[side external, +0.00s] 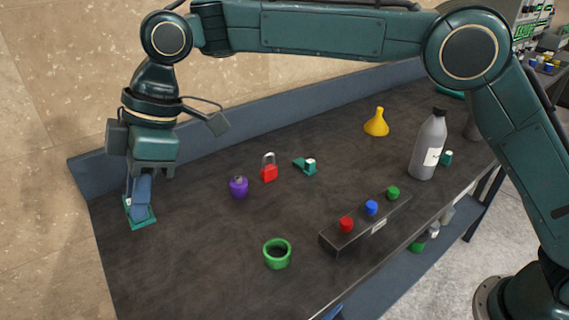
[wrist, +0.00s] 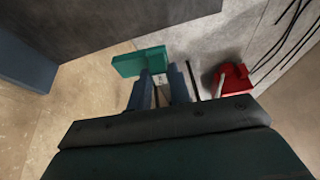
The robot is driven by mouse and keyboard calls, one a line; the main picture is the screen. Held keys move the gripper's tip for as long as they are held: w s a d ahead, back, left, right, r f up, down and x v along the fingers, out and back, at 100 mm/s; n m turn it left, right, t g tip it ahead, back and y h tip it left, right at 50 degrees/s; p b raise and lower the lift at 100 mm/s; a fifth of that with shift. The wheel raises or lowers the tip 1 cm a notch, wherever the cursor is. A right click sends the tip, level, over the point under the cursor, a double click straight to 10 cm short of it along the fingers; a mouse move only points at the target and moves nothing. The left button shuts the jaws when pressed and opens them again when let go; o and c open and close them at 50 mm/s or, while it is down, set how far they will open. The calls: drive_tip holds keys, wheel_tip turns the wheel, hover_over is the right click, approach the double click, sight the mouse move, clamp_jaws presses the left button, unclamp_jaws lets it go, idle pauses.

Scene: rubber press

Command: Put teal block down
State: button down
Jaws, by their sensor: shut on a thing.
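The teal block (side external: 148,222) is at the far left end of the dark table in the side external view. My gripper (side external: 141,205) points down over it, with its fingers at the block and hiding part of it. In the wrist view the teal block (wrist: 140,61) is at the fingertips of my gripper (wrist: 160,80), which is shut on it. The block looks flat and rectangular there. Whether its underside touches the tabletop cannot be told.
The dark table (side external: 200,270) has free room around the block. To the right are a purple jar (side external: 239,187), red padlock (side external: 269,170), green ring (side external: 277,258), button box (side external: 355,232), yellow funnel (side external: 376,124) and grey bottle (side external: 428,148). A blue raised edge (side external: 250,122) runs behind.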

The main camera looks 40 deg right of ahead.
drive_tip(key=w+d, duration=0.6)
drive_tip(key=shift+n, duration=0.3)
drive_tip(key=shift+f, duration=0.25)
wheel_tip(320, 180, down, 20)
drive_tip(key=shift+r, duration=0.1)
idle(1.0)
drive_tip(key=c, duration=1.3)
unclamp_jaws()
